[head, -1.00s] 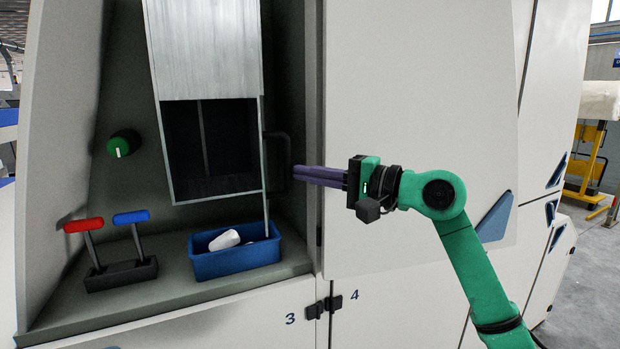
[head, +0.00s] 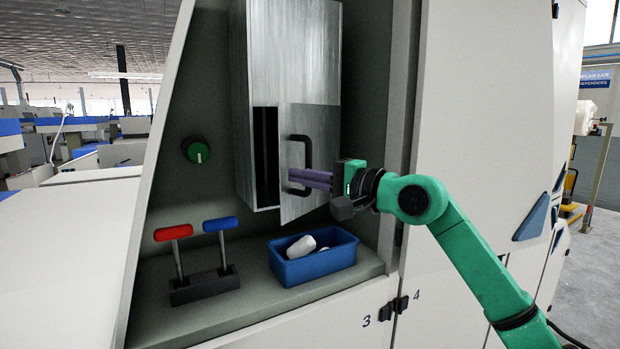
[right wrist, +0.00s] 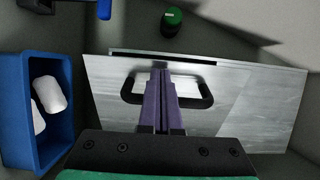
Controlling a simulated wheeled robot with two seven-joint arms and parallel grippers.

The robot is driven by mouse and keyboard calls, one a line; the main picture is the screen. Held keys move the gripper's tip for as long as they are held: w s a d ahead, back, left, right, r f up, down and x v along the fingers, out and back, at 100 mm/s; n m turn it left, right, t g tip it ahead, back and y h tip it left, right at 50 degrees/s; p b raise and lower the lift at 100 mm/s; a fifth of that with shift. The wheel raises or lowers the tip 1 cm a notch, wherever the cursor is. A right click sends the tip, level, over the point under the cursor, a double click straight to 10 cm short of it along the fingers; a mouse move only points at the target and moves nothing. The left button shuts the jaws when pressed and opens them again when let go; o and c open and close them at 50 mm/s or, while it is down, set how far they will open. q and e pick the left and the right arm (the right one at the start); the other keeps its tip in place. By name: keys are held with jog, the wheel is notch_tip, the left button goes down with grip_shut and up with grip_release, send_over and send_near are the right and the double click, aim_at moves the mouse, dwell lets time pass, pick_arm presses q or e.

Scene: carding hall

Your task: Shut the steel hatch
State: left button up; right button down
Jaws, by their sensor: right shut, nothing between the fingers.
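The steel hatch (head: 322,122) is a brushed metal door on the front of a steel box (head: 290,50). It stands partly open, hinged at its right side, with a dark gap (head: 265,150) at its left. It carries a black bar handle (head: 306,150). My right gripper (head: 294,177) is shut and empty, its purple fingers reaching in from the right to the hatch by the lower end of the handle. In the right wrist view the fingertips (right wrist: 160,72) lie over the hatch (right wrist: 240,90), within the handle's outline; contact cannot be told. My left gripper is not in view.
A blue bin (head: 318,266) with white pieces stands on the ledge below the hatch. Red (head: 174,232) and blue (head: 220,224) levers and a green knob (head: 196,150) are to the left. A pale machine panel (head: 480,110) is at the right.

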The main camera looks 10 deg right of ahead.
aim_at(284, 172)
jog(key=p+x, duration=0.1)
jog(key=x, duration=0.3)
jog(key=shift+a+r, duration=0.15)
jog(key=shift+a, duration=0.1)
jog(key=shift+p+x, duration=0.45)
jog(key=shift+x, duration=0.45)
jog(key=shift+w, duration=0.1)
dwell(0.8)
